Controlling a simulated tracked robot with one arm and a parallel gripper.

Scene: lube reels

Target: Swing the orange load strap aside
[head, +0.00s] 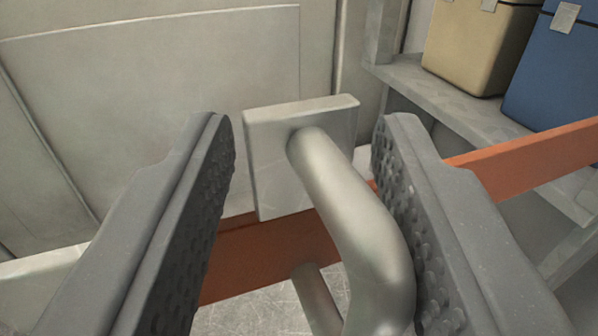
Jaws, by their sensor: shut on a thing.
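The orange load strap (262,257) is a flat band crossing the view. It runs from the lower middle, behind my gripper, up to the right edge. A bent grey metal handle (355,215) with a square plate (268,165) at its upper end stands in front of the strap. My gripper (305,130) has its two dark, studded fingers on either side of the handle and is shut on it. The right finger lies against the handle's bend. A gap shows between the left finger and the visible part of the handle. The fingers hide parts of the strap.
A grey shelf (455,110) at the upper right carries a tan container (475,40) and a blue container (555,75). The strap passes in front of the shelving. A pale panelled wall (150,90) fills the upper left. Scuffed grey floor shows below.

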